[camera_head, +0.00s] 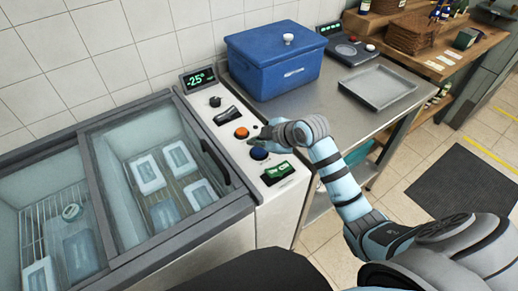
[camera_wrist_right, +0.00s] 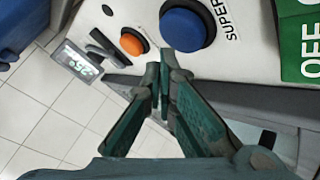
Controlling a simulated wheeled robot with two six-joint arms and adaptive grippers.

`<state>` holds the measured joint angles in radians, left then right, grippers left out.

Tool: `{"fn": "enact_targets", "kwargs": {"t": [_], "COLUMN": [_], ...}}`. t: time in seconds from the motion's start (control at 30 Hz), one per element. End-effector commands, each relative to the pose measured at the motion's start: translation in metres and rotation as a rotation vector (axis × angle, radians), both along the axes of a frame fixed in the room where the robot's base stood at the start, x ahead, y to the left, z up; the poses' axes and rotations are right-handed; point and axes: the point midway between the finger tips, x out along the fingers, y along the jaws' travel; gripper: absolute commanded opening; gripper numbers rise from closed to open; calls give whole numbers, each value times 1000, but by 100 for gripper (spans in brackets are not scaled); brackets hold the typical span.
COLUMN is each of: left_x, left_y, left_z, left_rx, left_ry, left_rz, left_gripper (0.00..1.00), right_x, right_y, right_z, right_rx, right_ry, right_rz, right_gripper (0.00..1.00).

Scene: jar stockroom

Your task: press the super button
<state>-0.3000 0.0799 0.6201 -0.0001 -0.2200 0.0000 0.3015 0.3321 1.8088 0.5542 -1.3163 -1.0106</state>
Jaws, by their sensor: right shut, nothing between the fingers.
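The super button (camera_wrist_right: 186,28) is a round blue button with the word SUPER printed beside it in the right wrist view. In the head view it is the blue button (camera_head: 259,154) on the white control strip (camera_head: 285,201) at the freezer's right side. My right gripper (camera_wrist_right: 163,66) is shut and empty, its fingertips appearing just beside the blue button's lower edge. Whether they touch it I cannot tell. In the head view the right gripper (camera_head: 254,141) is small, over the strip between the orange and blue buttons. My left gripper is not in view.
An orange button (camera_wrist_right: 131,43) is close to the fingertips. A green OFF switch (camera_head: 277,173), a black switch (camera_head: 228,115) and a temperature display (camera_head: 198,79) share the strip. The glass-topped freezer (camera_head: 165,248) is left; a blue box (camera_head: 275,70) stands on the steel table behind.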

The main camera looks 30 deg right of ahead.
Motion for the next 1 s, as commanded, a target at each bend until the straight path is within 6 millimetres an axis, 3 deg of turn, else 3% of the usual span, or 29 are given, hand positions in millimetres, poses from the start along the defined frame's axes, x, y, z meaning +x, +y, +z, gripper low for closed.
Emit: {"fn": "enact_targets", "kwargs": {"t": [1.0], "left_x": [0], "left_y": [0], "left_z": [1], "left_rx": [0], "left_ry": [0], "left_rz": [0], "left_gripper": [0], "right_x": [0], "right_y": [0], "right_z": [-8], "right_rx": [0], "right_ry": [0], "right_rz": [0], "right_gripper": [0]}}
